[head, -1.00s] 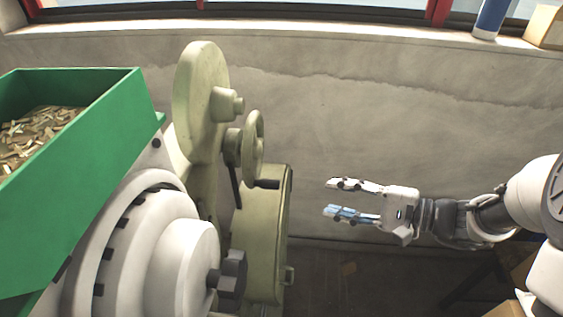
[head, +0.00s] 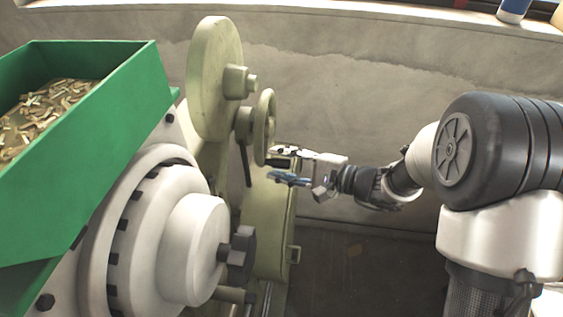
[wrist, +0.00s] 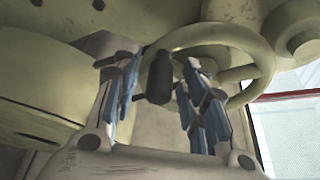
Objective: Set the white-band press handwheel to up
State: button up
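The handwheel (head: 266,112) is a pale green ring on the side of a pale green press (head: 213,75). No white band shows on this press. Its dark handle (wrist: 159,78) sticks out from the low part of the rim toward my wrist camera. My gripper (head: 272,164) is at the handle in the head view. In the wrist view its blue-padded fingers (wrist: 160,88) stand apart, one on each side of the handle, with gaps between. The handwheel rim (wrist: 262,62) shows behind and to the right of the fingers. In the head view my fingers largely hide the handle.
A green hopper (head: 125,130) full of small pieces stands at the left. A white round machine housing (head: 190,245) with a dark knob (head: 241,254) is in front of the press. A dark lever (head: 246,165) hangs beside the handwheel. The wall is behind; floor right of the press is clear.

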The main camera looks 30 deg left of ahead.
jog(key=shift+a, duration=0.25)
grip_shut()
dwell(0.4)
